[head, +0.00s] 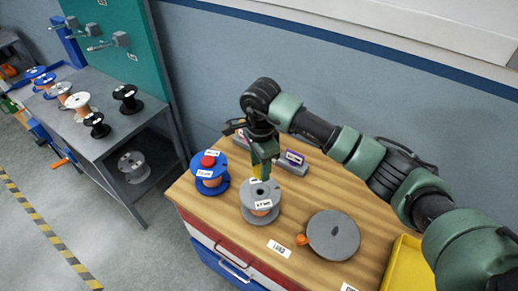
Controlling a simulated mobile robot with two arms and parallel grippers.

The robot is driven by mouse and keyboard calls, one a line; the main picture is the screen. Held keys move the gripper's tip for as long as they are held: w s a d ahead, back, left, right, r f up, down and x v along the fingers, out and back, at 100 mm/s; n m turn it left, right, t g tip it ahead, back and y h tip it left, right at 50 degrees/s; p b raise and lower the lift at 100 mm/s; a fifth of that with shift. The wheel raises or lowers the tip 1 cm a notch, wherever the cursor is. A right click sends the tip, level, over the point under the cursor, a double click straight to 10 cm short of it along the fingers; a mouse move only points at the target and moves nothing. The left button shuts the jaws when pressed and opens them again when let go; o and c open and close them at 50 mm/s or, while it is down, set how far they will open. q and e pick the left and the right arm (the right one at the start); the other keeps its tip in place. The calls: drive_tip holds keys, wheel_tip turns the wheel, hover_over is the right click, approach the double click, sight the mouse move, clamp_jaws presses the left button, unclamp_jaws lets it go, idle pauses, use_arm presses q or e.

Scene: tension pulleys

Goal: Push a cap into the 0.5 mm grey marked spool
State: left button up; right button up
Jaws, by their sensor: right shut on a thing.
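A grey spool (262,208) with copper-coloured wire and a white label stands upright on the wooden bench top. The label is too small to read surely. My right gripper (262,170) points down just above this spool. It is shut on a small yellow cap (257,173), which is mostly hidden by the fingers. The cap is over the spool's top flange; I cannot tell whether it touches. A blue spool (210,180) with a red cap (208,161) on top stands to the left. My left gripper is not in view.
A grey disc (335,236) lies on the bench top beside a small orange piece (302,239). A grey holder (291,166) with a purple labelled piece sits behind. A yellow bin (402,266) is at the right. A grey table (100,146) with several spools stands at the left.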

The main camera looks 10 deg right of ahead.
drive_tip(key=shift+s+f+b, duration=0.1)
drive_tip(key=shift+f+b, duration=0.25)
drive_tip(key=shift+f, duration=0.2)
drive_tip(key=b, duration=0.3)
hover_over(260, 186)
drive_tip(key=s, duration=0.2)
drive_tip(key=shift+a+f, duration=0.15)
drive_tip(key=shift+f, duration=1.3)
drive_tip(key=shift+a+f, duration=0.1)
drive_tip(key=shift+f, duration=1.35)
drive_tip(key=shift+f, duration=0.15)
drive_tip(key=shift+b, duration=0.8)
drive_tip(key=shift+f, duration=0.15)
drive_tip(key=shift+f+b, duration=1)
